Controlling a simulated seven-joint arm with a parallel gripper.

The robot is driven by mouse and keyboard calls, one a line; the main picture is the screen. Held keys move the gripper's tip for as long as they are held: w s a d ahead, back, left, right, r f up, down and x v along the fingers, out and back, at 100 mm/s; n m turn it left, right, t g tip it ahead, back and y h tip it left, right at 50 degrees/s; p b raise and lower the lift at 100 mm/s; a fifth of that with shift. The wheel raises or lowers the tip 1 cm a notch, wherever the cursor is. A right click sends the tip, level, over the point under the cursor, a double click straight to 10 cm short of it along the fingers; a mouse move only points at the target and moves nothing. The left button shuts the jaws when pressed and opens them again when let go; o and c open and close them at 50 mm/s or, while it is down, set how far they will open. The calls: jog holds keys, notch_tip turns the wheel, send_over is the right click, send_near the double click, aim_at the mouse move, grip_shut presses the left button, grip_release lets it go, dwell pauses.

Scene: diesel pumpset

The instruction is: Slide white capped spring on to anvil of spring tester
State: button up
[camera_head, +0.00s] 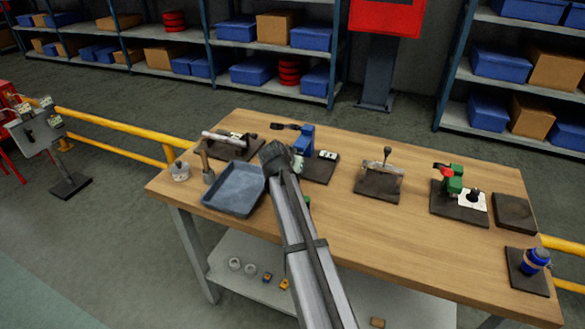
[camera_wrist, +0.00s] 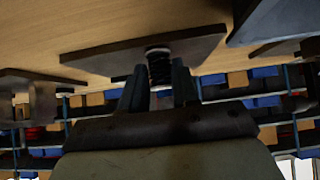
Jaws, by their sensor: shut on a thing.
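In the wrist view, which shows the table at the top, my gripper (camera_wrist: 159,88) is shut on a dark coiled spring (camera_wrist: 158,68) between its two fingers. A paler band shows at the spring's end nearest the dark plate (camera_wrist: 95,55); I cannot tell whether spring and plate touch. In the head view my gripper (camera_head: 276,156) is beside a blue-framed device (camera_head: 307,140) on a dark base, apparently the spring tester. My gripper and arm hide part of that base. The spring and the anvil cannot be made out there.
A blue-grey tray (camera_head: 234,189) lies left of my gripper. Behind it is a dark plate with a pale cylinder (camera_head: 222,137). A lever device (camera_head: 380,178) and a green press (camera_head: 453,181) stand to the right.

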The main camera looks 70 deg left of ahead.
jog(key=shift+w+a, duration=1.15)
jog(key=shift+d+f, duration=0.1)
jog(key=shift+f, duration=0.15)
dwell(0.6)
jog(key=o, duration=1.1)
jog(key=shift+s+r, duration=0.1)
jog(key=shift+r, duration=0.05)
jog(key=shift+v, duration=2.85)
jog(key=shift+s+d+r, duration=0.45)
jog(key=shift+d+r, duration=0.05)
jog(key=shift+r, duration=2)
jog(key=shift+s+d+r, duration=0.45)
jog(key=shift+s+r, duration=0.05)
jog(key=shift+r, duration=2)
jog(key=shift+s+d+r, duration=0.45)
jog(key=shift+d+r, duration=0.05)
jog(key=shift+r, duration=2)
